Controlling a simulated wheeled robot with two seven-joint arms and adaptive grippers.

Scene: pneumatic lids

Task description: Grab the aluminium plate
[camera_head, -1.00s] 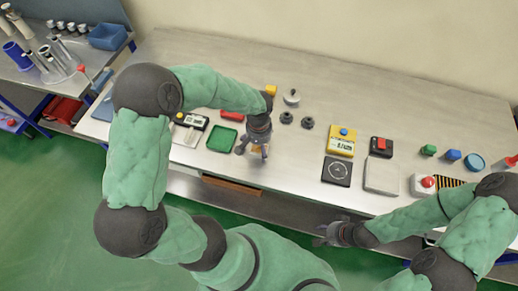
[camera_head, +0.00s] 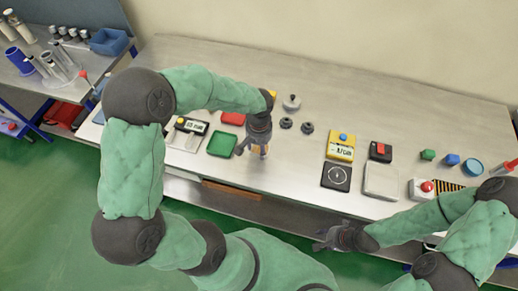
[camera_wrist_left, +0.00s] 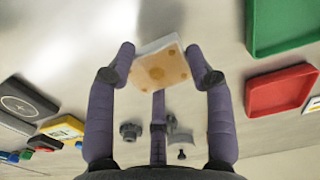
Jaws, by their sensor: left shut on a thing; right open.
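The aluminium plate (camera_wrist_left: 160,72) shows in the left wrist view as a small square piece with a tan, round-marked face and a pale grey edge. In the head view my left gripper (camera_head: 252,151) points down at the front middle of the bench, right of the green tray, and largely hides the plate. I cannot tell whether the plate touches the bench. My right gripper (camera_head: 322,240) is open and empty, in front of the bench edge.
On the steel bench (camera_head: 420,115), a green tray (camera_head: 222,143) and a red tray (camera_head: 232,118) stand left of my left gripper. Two dark knobs (camera_head: 286,123) are behind it. A yellow meter (camera_head: 340,147), a black square pad (camera_head: 336,177) and a clear tray (camera_head: 381,181) are to the right.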

